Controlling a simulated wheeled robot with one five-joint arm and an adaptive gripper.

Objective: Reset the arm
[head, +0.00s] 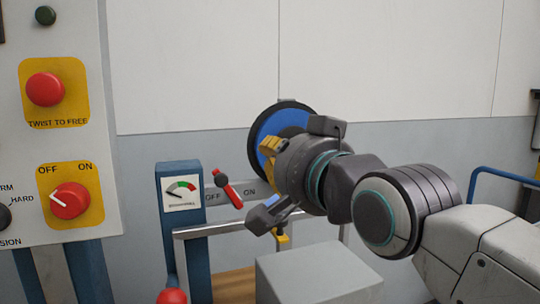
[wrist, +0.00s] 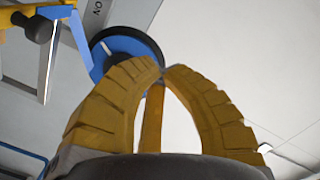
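My gripper (wrist: 163,70) has ridged yellow fingers. In the wrist view the two large fingers curve inward and their tips come together, with a narrow yellow strip showing in the gap behind them. I see no object held. In the head view my gripper (head: 268,150) is at the end of my arm, which reaches in from the right, and its tips are partly hidden by the wrist. A blue disc with a black rim (head: 290,116) is behind it; the disc also shows beyond the fingers in the wrist view (wrist: 112,42). I cannot tell whether they touch.
At left is a panel with a red button (head: 45,89) and a red OFF/ON knob (head: 70,200). A gauge (head: 182,193) and a red-handled lever (head: 229,190) sit on a blue frame. A grey box (head: 320,275) is below my gripper. The wall above is bare.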

